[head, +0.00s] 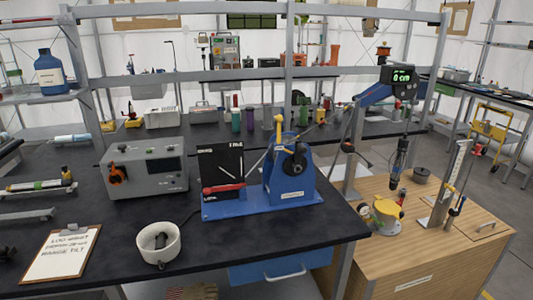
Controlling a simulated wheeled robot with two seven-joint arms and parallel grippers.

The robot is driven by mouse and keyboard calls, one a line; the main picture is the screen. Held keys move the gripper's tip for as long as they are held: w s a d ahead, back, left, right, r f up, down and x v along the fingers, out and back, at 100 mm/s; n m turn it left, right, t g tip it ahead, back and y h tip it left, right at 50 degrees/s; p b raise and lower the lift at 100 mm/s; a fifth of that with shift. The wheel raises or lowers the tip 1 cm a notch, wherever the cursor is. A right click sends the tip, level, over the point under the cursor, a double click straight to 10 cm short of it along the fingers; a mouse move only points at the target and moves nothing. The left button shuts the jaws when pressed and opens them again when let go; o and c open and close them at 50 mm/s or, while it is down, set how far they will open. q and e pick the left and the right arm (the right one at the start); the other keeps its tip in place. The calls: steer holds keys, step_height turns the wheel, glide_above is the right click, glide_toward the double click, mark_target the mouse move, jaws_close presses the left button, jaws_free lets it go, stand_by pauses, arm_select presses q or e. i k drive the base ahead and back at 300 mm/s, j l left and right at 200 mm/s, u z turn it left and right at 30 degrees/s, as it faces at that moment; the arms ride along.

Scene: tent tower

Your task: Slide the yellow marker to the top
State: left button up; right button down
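A white upright scale with dark graduations (457,167) stands on the wooden cabinet at the right. A small yellow piece (450,188), which looks like the yellow marker, sits on the scale's lower half, well below its top end. It is too small to tell exactly how it is attached. Neither of my grippers shows in the head view.
The wooden cabinet (420,262) also holds a yellow-and-white device (387,216) and a dark cup (421,175). A blue arm with a "0 cm" display (400,80) overhangs it. The dark bench at left carries a blue rig (291,178) and a grey box (146,167).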

mark_target(451, 188)
steer(key=z, duration=1.2)
steer(key=i+l+u, duration=0.1)
steer(key=i+l, duration=0.25)
steer(key=i, duration=0.15)
steer(key=i+l+u, duration=0.1)
steer(key=i+l, duration=0.25)
steer(key=i, duration=0.1)
